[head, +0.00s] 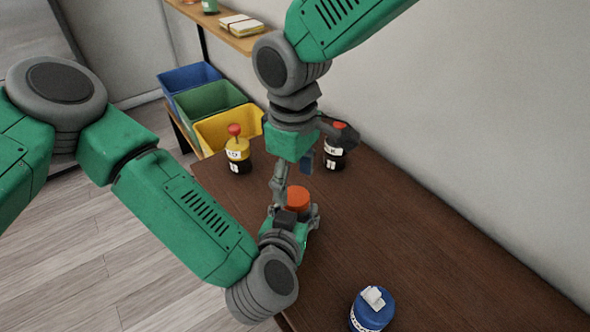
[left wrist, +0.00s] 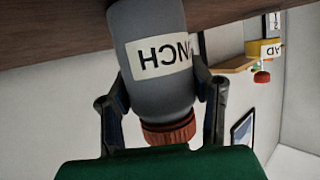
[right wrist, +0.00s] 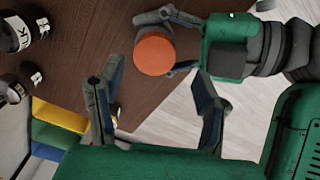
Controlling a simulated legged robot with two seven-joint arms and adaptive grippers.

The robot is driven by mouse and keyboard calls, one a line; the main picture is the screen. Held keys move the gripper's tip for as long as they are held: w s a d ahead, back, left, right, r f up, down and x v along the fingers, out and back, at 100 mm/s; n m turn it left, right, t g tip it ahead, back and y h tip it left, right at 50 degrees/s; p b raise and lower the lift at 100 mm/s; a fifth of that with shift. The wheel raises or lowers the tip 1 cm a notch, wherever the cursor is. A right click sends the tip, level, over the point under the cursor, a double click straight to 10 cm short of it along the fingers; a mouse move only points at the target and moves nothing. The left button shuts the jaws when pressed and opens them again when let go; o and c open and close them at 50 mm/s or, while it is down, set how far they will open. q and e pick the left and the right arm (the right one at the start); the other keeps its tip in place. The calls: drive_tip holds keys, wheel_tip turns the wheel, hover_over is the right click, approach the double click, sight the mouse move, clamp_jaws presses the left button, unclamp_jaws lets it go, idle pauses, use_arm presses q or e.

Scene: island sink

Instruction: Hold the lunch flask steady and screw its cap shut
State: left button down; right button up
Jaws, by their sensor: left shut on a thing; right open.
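The lunch flask (left wrist: 155,30) is a grey cylinder with a white label, seen upside down in the left wrist view. Its ribbed orange-red cap (left wrist: 168,132) sits on its mouth; I cannot tell how tight it is. In the head view the cap (head: 298,198) shows at the table's near edge, the flask body mostly hidden. My left gripper (head: 293,215) is shut on the flask body, a finger on each side. My right gripper (head: 308,168) is open above the cap, pointing down. In the right wrist view the cap (right wrist: 154,54) lies beyond the open fingers, apart from them.
A yellow-and-black bottle with a red top (head: 237,152) and a dark bottle with a white label (head: 334,155) stand at the table's far end. A blue jar (head: 372,310) stands near the front. Blue, green and yellow bins (head: 225,128) are beyond. The table's right side is clear.

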sight(296, 195)
drive_tip(key=shift+s+a+r+n, duration=0.2)
drive_tip(key=shift+s+n, duration=0.2)
drive_tip(key=shift+n, duration=0.6)
drive_tip(key=shift+r+n, duration=0.25)
drive_tip(key=shift+n, duration=0.75)
drive_tip(key=n, duration=0.1)
drive_tip(key=r+n, duration=0.1)
drive_tip(key=n, duration=0.1)
drive_tip(key=shift+w+d+r, duration=0.15)
drive_tip(key=shift+w+r, duration=0.1)
use_arm(q)
drive_tip(key=shift+d, duration=0.1)
use_arm(e)
drive_tip(key=shift+w+d+r+n, duration=0.25)
drive_tip(key=shift+w+r+n, duration=0.25)
drive_tip(key=shift+n, duration=0.6)
drive_tip(key=shift+f, duration=4.05)
